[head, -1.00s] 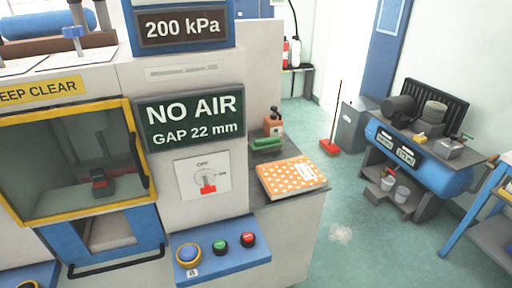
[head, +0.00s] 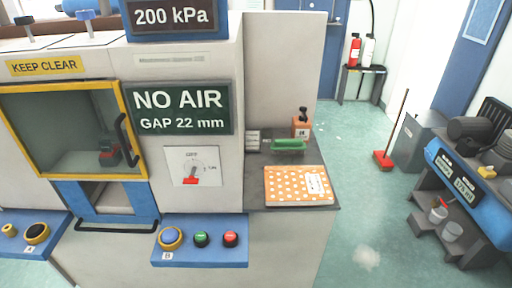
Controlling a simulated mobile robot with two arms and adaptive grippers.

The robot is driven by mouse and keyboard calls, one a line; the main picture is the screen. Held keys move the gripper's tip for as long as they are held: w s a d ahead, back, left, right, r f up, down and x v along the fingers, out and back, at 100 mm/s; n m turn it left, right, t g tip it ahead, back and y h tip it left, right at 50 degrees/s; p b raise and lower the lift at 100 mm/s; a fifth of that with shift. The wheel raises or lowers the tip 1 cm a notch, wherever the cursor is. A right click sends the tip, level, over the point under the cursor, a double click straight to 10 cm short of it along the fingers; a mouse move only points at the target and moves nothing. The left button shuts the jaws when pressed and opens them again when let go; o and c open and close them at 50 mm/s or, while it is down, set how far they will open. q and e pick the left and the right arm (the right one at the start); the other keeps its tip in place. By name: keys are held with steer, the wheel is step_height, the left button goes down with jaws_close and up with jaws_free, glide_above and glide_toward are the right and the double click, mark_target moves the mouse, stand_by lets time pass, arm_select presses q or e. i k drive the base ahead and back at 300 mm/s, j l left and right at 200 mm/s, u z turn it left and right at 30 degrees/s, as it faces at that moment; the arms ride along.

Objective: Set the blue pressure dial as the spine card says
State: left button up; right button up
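Neither of my grippers shows in the head view. No dial is clearly recognisable as the blue pressure dial. A blue-topped knob (head: 85,16) stands on top of the machine at the upper left, and a blue-framed display (head: 178,17) beside it reads "200 kPa". No spine card can be made out for sure. An orange book with white dots (head: 290,195) lies on the grey side shelf (head: 272,153), with a white label (head: 316,184) whose print is too small to read.
A dark sign (head: 182,110) reads "NO AIR, GAP 22 mm". A blue button panel (head: 210,255) juts out in front.

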mark_target(85, 15)
steer(key=j+z, duration=0.1)
steer(key=j, duration=0.4)
steer(key=k+j+z, duration=0.1)
steer(key=j, duration=0.4)
steer(key=k+j, duration=0.15)
steer(key=j, duration=0.35)
steer(key=k+j+z, duration=0.15)
steer(key=j, duration=0.3)
